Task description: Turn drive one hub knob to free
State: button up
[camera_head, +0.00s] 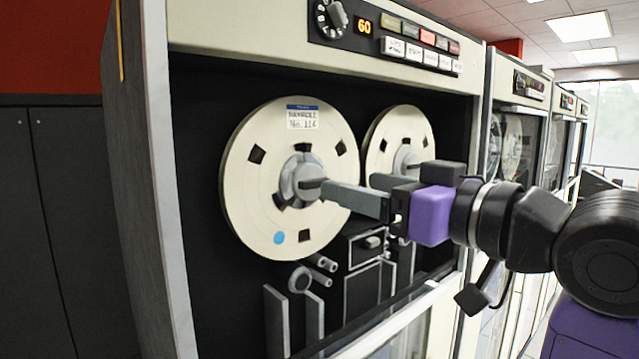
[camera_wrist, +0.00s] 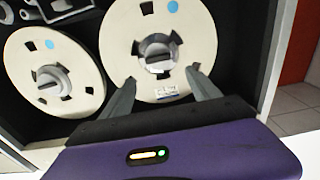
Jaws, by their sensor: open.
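The tape drive's left reel (camera_head: 250,160) is cream with a blue-headed label and a blue dot. Its grey hub knob (camera_head: 308,184) has a raised bar lying roughly level in the head view. The knob also shows in the wrist view (camera_wrist: 157,60), where the picture is turned over. My gripper (camera_head: 348,185) is open and empty in front of this reel, with one fingertip overlapping the knob's right edge in the head view. In the wrist view my gripper (camera_wrist: 160,76) has its fingertips apart, either side of and below the hub. Contact cannot be told.
A second reel (camera_head: 386,142) with its own hub sits to the right, partly behind my gripper. Above are a rotary dial (camera_head: 331,17), an orange "60" display (camera_head: 362,24) and button rows. The cabinet frame (camera_head: 170,200) borders the bay at left. More drives stand at right.

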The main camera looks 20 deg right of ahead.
aim_at(318, 182)
jog(key=x, duration=0.2)
jog(key=p+x, duration=0.1)
jog(key=x, duration=0.5)
jog(key=shift+f+p, duration=0.4)
jog(key=shift+c, duration=0.2)
jog(key=c, duration=1.3)
